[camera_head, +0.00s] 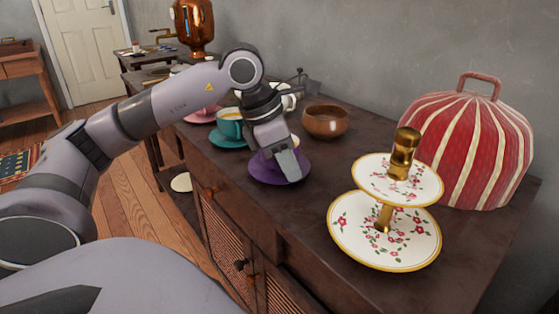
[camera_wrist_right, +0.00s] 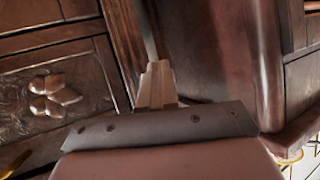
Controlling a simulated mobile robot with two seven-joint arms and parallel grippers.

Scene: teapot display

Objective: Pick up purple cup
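A purple saucer (camera_head: 262,174) lies on the dark wooden sideboard in the head view. My left gripper (camera_head: 288,164) reaches down over it from above and covers part of it. I see no clear purple cup; if it stands on the saucer, my gripper and wrist hide it. One grey finger face shows, so I cannot tell whether the left gripper is open or shut, or whether it holds anything. In the right wrist view my right gripper (camera_wrist_right: 157,85) has its fingers close together with nothing seen between them, in front of dark carved wood.
A teal cup (camera_head: 229,121) on its saucer stands left of my left gripper. A brown bowl (camera_head: 325,121) stands behind it. A two-tier floral stand (camera_head: 343,233) and a red striped cover (camera_head: 468,140) stand to the right. A copper samovar (camera_head: 194,25) is at the back.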

